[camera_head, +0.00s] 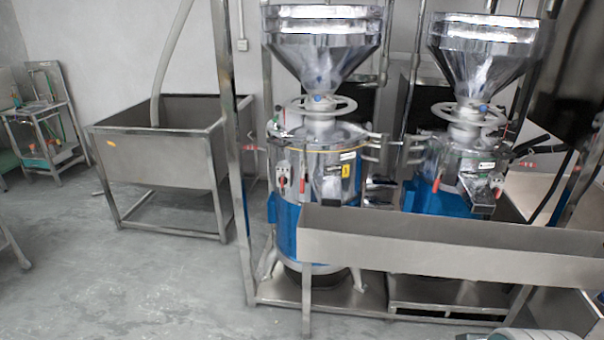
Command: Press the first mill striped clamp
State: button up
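Two steel mills with funnel hoppers and blue lower bodies stand side by side. Stripes on any clamp are too small to make out. The right mill (462,165) has similar red-handled clamps (436,185).
A long steel trough (440,248) runs in front of both mills and hides their lower parts. A steel post (229,130) stands left of the left mill. A steel tub (155,155) is further left. The grey floor (130,275) at the front left is clear.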

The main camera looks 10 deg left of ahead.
aim_at(244, 146)
jog(key=i+j+u, duration=0.1)
jog(key=i+j, duration=0.15)
jog(key=i, duration=0.4)
jog(key=i+j+u, duration=0.1)
jog(key=i, duration=0.5)
jog(key=i+j, duration=0.2)
jog(key=i, duration=0.45)
jog(key=i+j, duration=0.25)
jog(key=i, duration=0.2)
jog(key=j+u, duration=0.05)
